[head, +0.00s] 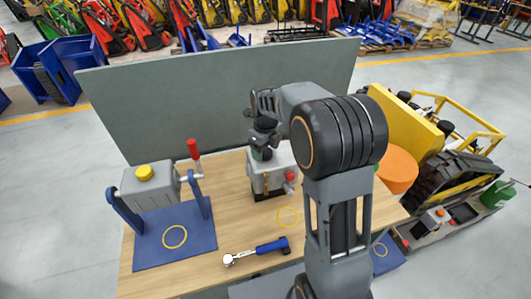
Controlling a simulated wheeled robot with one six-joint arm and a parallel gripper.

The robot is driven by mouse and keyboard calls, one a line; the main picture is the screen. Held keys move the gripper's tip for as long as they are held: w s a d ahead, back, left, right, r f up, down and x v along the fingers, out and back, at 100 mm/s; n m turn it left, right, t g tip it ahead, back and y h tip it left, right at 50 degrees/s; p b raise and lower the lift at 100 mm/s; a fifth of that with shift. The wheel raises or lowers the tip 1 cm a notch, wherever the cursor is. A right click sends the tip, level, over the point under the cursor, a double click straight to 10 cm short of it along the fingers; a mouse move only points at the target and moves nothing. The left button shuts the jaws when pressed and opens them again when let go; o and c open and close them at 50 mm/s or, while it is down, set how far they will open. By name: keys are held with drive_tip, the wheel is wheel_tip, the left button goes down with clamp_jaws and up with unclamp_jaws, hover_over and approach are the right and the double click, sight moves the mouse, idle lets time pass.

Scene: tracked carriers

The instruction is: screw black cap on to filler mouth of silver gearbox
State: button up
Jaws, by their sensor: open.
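The silver gearbox (284,176) stands on the wooden table at the middle, with a red knob (291,176) on its front side. My gripper (262,146) is right over its top, pointing down. A dark, round piece (262,154) shows at the gripper's fingertips, at the top of the gearbox; it looks like the black cap. I cannot tell whether it sits on the filler mouth or how straight it is. The fingers are open around or just above it; the filler mouth is hidden.
A grey gearbox (150,188) with a yellow cap (144,172) stands on a blue stand (178,250) at left, beside a red-handled lever (193,150). A blue-handled wrench (256,251) lies at the front. A grey panel (200,100) rises behind the table. An orange round thing (398,166) is at right.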

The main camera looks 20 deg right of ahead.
drive_tip(key=n, duration=0.7)
drive_tip(key=shift+n, duration=0.3)
drive_tip(key=n, duration=2.1)
drive_tip(key=shift+n, duration=0.3)
drive_tip(key=shift+f, duration=0.1)
